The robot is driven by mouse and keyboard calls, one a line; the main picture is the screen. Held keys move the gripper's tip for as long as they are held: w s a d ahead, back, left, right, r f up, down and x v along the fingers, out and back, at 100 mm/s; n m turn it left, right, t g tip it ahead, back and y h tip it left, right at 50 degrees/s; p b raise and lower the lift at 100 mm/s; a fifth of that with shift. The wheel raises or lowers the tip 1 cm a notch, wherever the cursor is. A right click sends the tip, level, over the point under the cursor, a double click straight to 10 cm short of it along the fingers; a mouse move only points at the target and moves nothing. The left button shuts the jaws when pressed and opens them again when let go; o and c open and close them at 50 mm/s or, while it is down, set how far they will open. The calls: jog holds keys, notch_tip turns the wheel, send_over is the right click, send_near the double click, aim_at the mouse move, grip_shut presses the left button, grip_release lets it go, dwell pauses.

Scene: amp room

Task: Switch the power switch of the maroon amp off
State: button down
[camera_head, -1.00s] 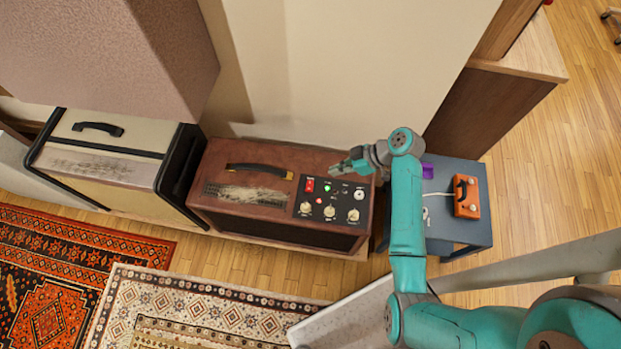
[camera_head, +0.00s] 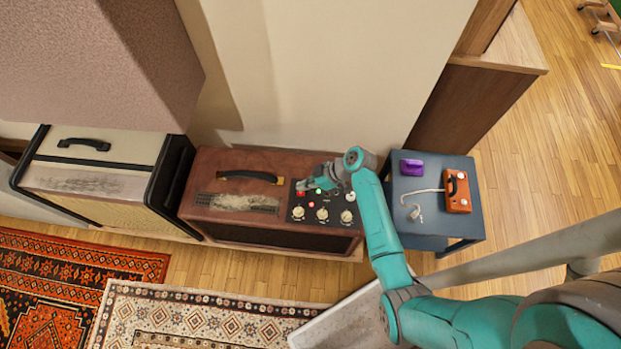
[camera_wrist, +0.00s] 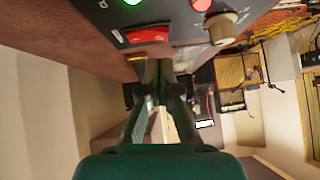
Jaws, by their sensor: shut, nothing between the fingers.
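The maroon amp (camera_head: 215,168) stands against the wall in the head view, with a black control panel (camera_head: 346,232) at its right end. Its red power switch (camera_wrist: 148,35) shows close up in the wrist view, with a lit green lamp (camera_wrist: 132,2) beside it. My gripper (camera_wrist: 160,72) is shut and empty, its fingertips near the panel edge by the red switch. I cannot tell whether they touch the panel. In the head view my gripper (camera_head: 305,185) is over the panel and partly hides the switch area.
A cream amp (camera_head: 100,145) stands to the left. A blue-grey side table (camera_head: 430,226) to the right holds an orange box (camera_head: 457,192) and a purple item (camera_head: 411,167). Panel knobs (camera_head: 322,214) sit in front of my gripper. The wall is close behind the amp.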

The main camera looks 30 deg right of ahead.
jog(key=shift+f, duration=1)
jog(key=shift+s+a+f, duration=0.1)
jog(key=shift+s+f, duration=0.1)
jog(key=shift+f, duration=0.05)
jog(key=shift+w, duration=0.1)
jog(key=shift+w+d+r, duration=0.2)
jog(key=shift+w+d, duration=0.3)
jog(key=shift+w, duration=0.1)
